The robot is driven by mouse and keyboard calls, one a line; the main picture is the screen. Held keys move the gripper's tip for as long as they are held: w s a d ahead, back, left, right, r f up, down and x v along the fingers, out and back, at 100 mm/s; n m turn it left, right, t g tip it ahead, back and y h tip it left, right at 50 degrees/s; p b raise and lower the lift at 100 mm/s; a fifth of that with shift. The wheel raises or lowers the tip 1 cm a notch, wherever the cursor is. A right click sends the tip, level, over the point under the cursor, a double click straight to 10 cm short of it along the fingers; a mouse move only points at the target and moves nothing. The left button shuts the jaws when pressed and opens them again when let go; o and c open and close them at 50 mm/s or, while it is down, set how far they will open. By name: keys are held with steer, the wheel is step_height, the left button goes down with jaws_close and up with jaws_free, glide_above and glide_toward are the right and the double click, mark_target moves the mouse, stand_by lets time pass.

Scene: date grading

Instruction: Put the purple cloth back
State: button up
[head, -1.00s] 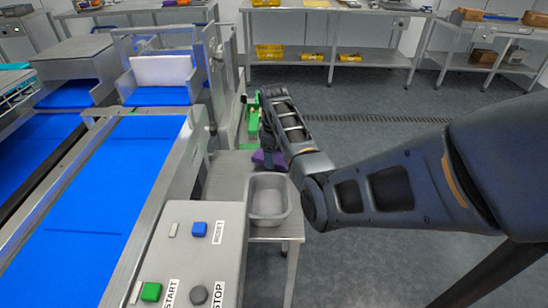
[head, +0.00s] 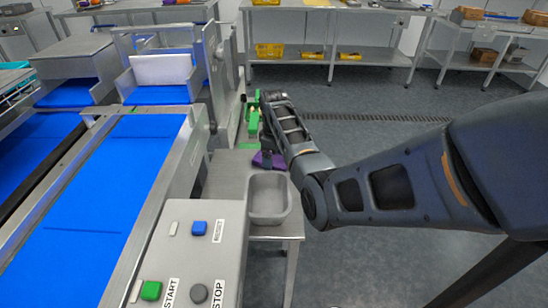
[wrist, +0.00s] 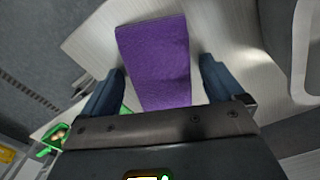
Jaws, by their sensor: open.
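The purple cloth (wrist: 156,62) lies flat on a light metal side table (wrist: 215,30) in the wrist view. In the head view the cloth (head: 268,160) shows in part behind my arm, just beyond the grey tub. My gripper (wrist: 160,82) is open, with one dark finger on each side of the cloth in the picture. Nothing is held. The near end of the cloth is hidden by the gripper body, and I cannot tell whether the fingers touch the table.
A grey tub (head: 269,216) stands on the table's near part. A green tray (head: 253,116) is at its far end. The control box (head: 191,238) with buttons and the blue conveyor (head: 105,185) are to the left. Open floor (head: 390,270) lies to the right.

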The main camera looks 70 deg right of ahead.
mark_target(274, 159)
step_height(274, 159, up, 12)
steer(key=shift+r, duration=0.15)
stand_by(0.4)
stand_by(0.5)
